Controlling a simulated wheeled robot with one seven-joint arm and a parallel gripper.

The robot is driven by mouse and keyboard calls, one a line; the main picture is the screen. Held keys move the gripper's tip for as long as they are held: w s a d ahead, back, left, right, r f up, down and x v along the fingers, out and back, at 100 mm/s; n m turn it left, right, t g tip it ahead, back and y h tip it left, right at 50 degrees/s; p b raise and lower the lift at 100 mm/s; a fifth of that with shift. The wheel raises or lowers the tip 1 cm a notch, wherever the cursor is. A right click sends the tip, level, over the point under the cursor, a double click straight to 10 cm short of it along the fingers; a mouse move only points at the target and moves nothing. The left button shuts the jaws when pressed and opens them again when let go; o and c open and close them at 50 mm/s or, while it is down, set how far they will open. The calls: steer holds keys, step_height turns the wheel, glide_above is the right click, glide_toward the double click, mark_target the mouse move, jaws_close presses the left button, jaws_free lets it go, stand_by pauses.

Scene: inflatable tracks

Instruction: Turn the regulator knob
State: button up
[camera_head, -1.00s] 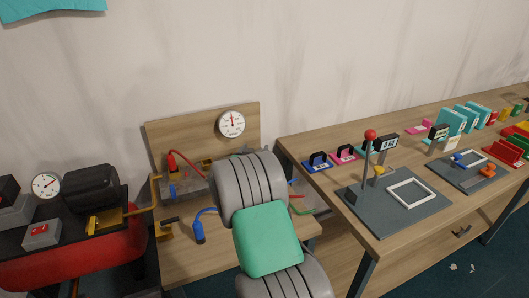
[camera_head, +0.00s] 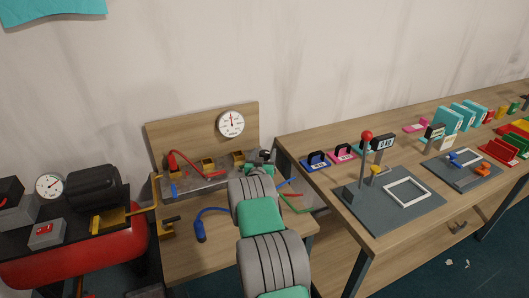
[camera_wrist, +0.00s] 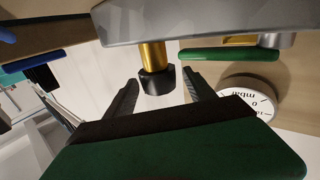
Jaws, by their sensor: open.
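The regulator knob (camera_wrist: 156,81) is a black cap on a brass stem (camera_wrist: 153,55) below a grey metal block (camera_wrist: 190,18) in the wrist view. My gripper (camera_wrist: 160,76) is open, with one dark finger on each side of the knob. Gaps show between the knob and both fingers. In the head view my gripper (camera_head: 262,157) is at the right end of the fittings on the small bench, and the knob cannot be made out there. A round white gauge (camera_wrist: 249,98) is right of the fingers in the wrist view and on the wooden backboard in the head view (camera_head: 231,124).
A green lever (camera_wrist: 229,54) lies close to the right finger, and a blue lever (camera_wrist: 32,65) is at the left. A red hose (camera_head: 185,161) and a blue hose (camera_head: 201,226) are on the bench. A red tank (camera_head: 85,258) stands left, and a cluttered table (camera_head: 330,215) right.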

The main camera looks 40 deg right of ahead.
steer(key=shift+w+d, duration=0.15)
steer(key=c, duration=1.4)
steer(key=shift+o, duration=0.2)
steer(key=shift+f+g+b, duration=0.3)
steer(key=shift+f+b, duration=0.05)
steer(key=shift+b, duration=0.9)
steer(key=m+g+h+b, duration=0.1)
steer(key=b, duration=0.3)
steer(key=shift+w+f, duration=0.1)
steer(key=shift+f, duration=0.1)
steer(key=m+g+h+b, duration=0.2)
steer(key=b, duration=0.6)
steer(key=shift+r+g, duration=0.15)
steer(key=shift+g, duration=0.25)
steer(key=shift+r+m+g+b, duration=0.25)
steer(key=shift+m+g+b, duration=0.35)
steer(key=shift+b, duration=0.55)
steer(key=shift+r, duration=0.25)
